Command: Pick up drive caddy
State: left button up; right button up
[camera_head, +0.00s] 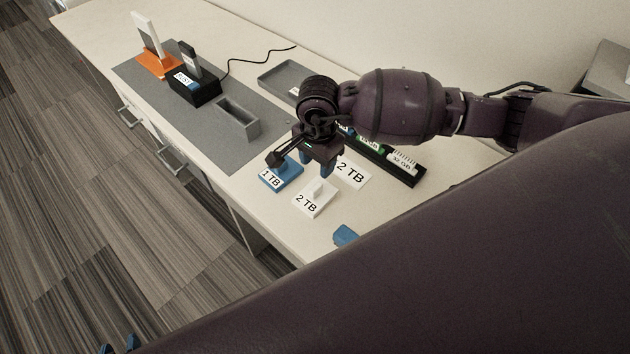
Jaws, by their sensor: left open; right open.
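A blue drive caddy labelled 1 TB (271,181) lies on the table, partly covered by my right gripper (315,164). A white caddy labelled 2 TB (307,204), with a raised grip on top, lies just below that gripper in the picture. Another white 2 TB label or caddy (352,173) lies to its right, partly hidden. My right gripper is open, pointing down above these caddies, and nothing shows held in it. My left gripper (118,346) is open at the bottom left edge; only its blue fingertips show, over the floor.
A grey mat (215,150) carries a grey open box (238,122), a black dock (196,92) and an orange stand (157,66). A grey tray (276,77) and a black rack (413,175) lie behind. A blue object (345,236) is partly hidden by my arm.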

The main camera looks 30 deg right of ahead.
send_over(316, 187)
jog(key=f, duration=0.4)
jog(key=shift+s+f, duration=0.25)
jog(key=shift+w+f+p, duration=0.15)
jog(key=shift+f+p, duration=0.1)
jog(key=shift+f, duration=1.25)
jog(key=shift+w+f+p, duration=0.1)
jog(key=shift+f+p, duration=0.1)
jog(key=shift+f, duration=1.3)
jog(key=shift+c, duration=0.3)
grip_shut()
